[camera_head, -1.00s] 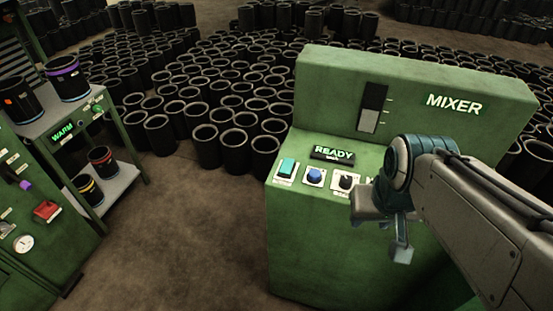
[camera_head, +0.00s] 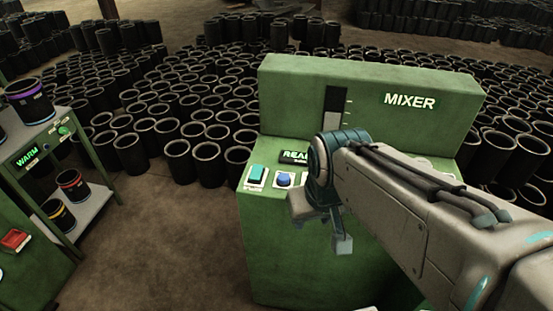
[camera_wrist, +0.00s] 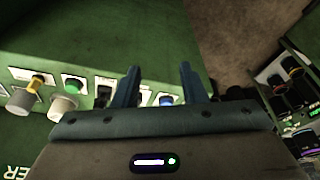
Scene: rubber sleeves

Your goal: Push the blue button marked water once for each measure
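The blue button (camera_head: 283,180) is on the sloped panel of the green mixer (camera_head: 390,88), just right of a teal switch (camera_head: 257,176). Its label is too small to read. In the wrist view a bit of the blue button (camera_wrist: 166,100) shows between my fingers, nearer the right one. My gripper (camera_head: 320,224) is in front of the panel, to the right of and nearer the camera than the button, apart from it in the head view. In the wrist view my gripper (camera_wrist: 160,78) is open, with nothing between its fingers. The panel right of the button is largely hidden by my arm.
A lit READY display (camera_head: 294,157) is partly covered by my arm, below a vertical gauge (camera_head: 335,102). The wrist view shows a green button (camera_wrist: 72,85) and a yellow-levered knob (camera_wrist: 38,82). Many black sleeves (camera_head: 178,160) stand behind; a WARM rack (camera_head: 75,125) is left.

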